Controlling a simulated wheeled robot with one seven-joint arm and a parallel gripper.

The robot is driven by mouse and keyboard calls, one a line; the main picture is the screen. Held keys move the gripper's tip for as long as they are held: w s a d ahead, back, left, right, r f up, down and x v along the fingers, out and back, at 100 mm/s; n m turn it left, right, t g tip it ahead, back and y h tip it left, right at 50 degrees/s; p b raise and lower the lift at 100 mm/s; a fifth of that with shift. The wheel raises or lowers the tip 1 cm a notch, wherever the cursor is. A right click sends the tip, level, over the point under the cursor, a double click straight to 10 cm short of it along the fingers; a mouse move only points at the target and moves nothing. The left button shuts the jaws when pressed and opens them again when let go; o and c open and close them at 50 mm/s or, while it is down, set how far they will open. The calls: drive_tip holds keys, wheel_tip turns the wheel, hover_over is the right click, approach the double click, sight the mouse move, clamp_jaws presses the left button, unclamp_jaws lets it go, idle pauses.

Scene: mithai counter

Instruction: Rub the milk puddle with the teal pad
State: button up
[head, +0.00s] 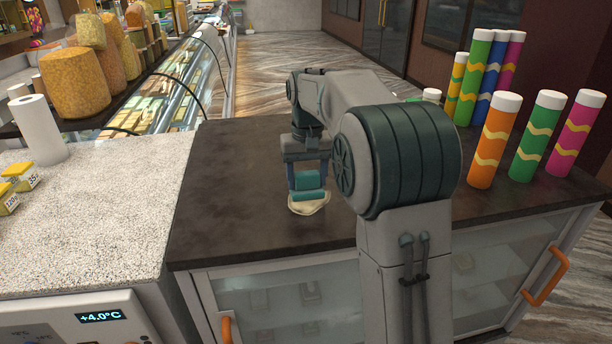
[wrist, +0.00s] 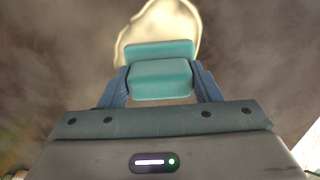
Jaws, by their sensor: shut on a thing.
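The teal pad (head: 308,195) is a small block with a grip part on top, held between the fingers of my gripper (head: 307,178). In the wrist view the pad (wrist: 160,78) sits between the two blue fingers of my gripper (wrist: 160,88), which is shut on it. The milk puddle (head: 310,208) is a cream patch on the dark counter (head: 235,215), near its front edge. In the wrist view the puddle (wrist: 160,25) shows beyond the pad. The pad is over the puddle and hides part of it; I cannot tell whether it touches.
Several coloured tubes with white caps, such as an orange one (head: 494,142), stand on the counter's right. A pale speckled counter (head: 95,215) with a paper roll (head: 38,130) lies left. A glass display case (head: 165,95) is behind. The dark counter left of my gripper is clear.

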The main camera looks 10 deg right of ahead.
drive_tip(key=shift+s+f+b, duration=0.15)
drive_tip(key=shift+s+b, duration=0.3)
drive_tip(key=shift+s, duration=0.3)
drive_tip(key=shift+s+r+b, duration=0.2)
drive_tip(key=shift+s+b, duration=0.25)
drive_tip(key=shift+s, duration=0.8)
drive_tip(key=shift+s+f+b, duration=0.15)
drive_tip(key=shift+s+b, duration=0.75)
drive_tip(key=shift+s, duration=0.9)
drive_tip(key=shift+a, duration=0.95)
drive_tip(key=shift+a+p, duration=0.1)
drive_tip(key=shift+p, duration=0.2)
drive_tip(key=shift+w+r+p, duration=0.2)
drive_tip(key=shift+w+p, duration=0.3)
drive_tip(key=shift+w, duration=0.1)
drive_tip(key=shift+w+f+p, duration=0.2)
drive_tip(key=shift+w+p, duration=0.5)
drive_tip(key=shift+w, duration=0.55)
drive_tip(key=w+p, duration=0.2)
drive_tip(key=shift+w+r, duration=0.2)
drive_tip(key=shift+w, duration=0.1)
drive_tip(key=shift+w+f+p, duration=0.15)
drive_tip(key=shift+w+p, duration=0.35)
drive_tip(key=shift+w, duration=2)
